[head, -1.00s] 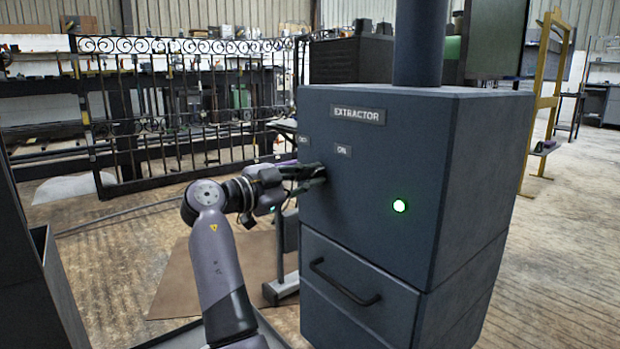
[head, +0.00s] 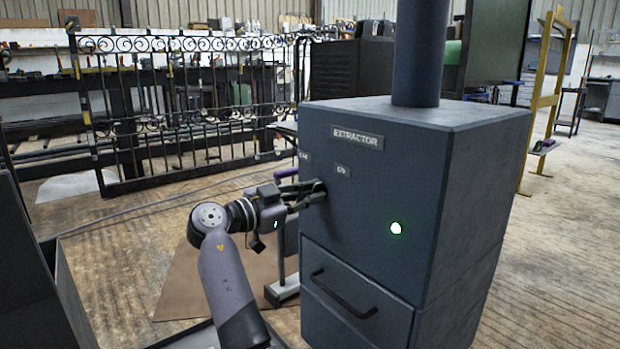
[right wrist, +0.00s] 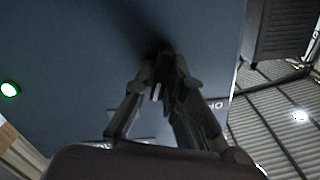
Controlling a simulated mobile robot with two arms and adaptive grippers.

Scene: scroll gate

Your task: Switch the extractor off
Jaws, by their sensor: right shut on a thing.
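The extractor (head: 375,205) is a dark blue-grey cabinet with an EXTRACTOR plate (head: 357,138) and a lit green lamp (head: 396,228) on its front. The lamp also glows at the left of the right wrist view (right wrist: 10,89). A small ON label (head: 343,170) and another label (head: 304,156) sit below the plate. My right gripper (head: 319,191) is at the front panel between and below these labels, shut on the switch. The fingers hide the switch itself. In the right wrist view the fingertips (right wrist: 160,58) converge against the dark panel. My left gripper is out of view.
A drawer with a black handle (head: 343,295) is below the panel. A round duct (head: 418,50) rises from the cabinet top. A black ornamental gate (head: 185,120) stands behind at left. A yellow frame (head: 550,95) stands at right, with open floor before it.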

